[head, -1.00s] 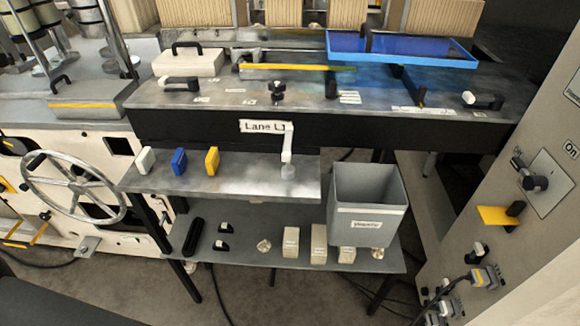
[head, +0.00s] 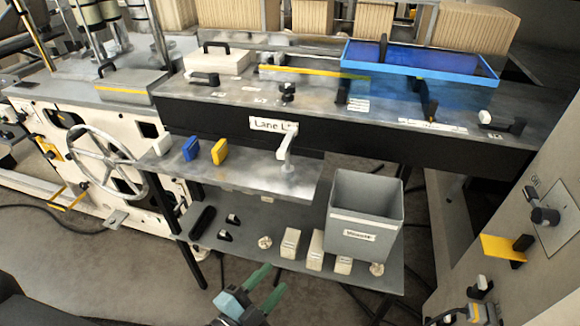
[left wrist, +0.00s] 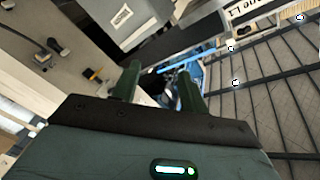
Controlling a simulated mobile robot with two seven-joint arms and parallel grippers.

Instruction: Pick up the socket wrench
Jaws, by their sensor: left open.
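A pale silver L-shaped tool (head: 286,150), which looks like the socket wrench, stands upright near the right end of the upper grey shelf (head: 245,183), just below the lane label. My left gripper (head: 271,281), with green fingers, is at the bottom of the head view, in front of and below the shelves. It is open and empty, well apart from the tool. In the left wrist view its two fingers (left wrist: 160,88) stand apart with nothing clearly between them. I cannot make out the tool in that view. My right gripper is not in view.
White, blue and yellow blocks (head: 191,149) stand left on the upper shelf. A grey bin (head: 366,205) and several small parts stand on the lower shelf (head: 262,215). The black-fronted bench (head: 345,148) overhangs behind. A handwheel (head: 100,160) is left; a control panel (head: 550,235) is right.

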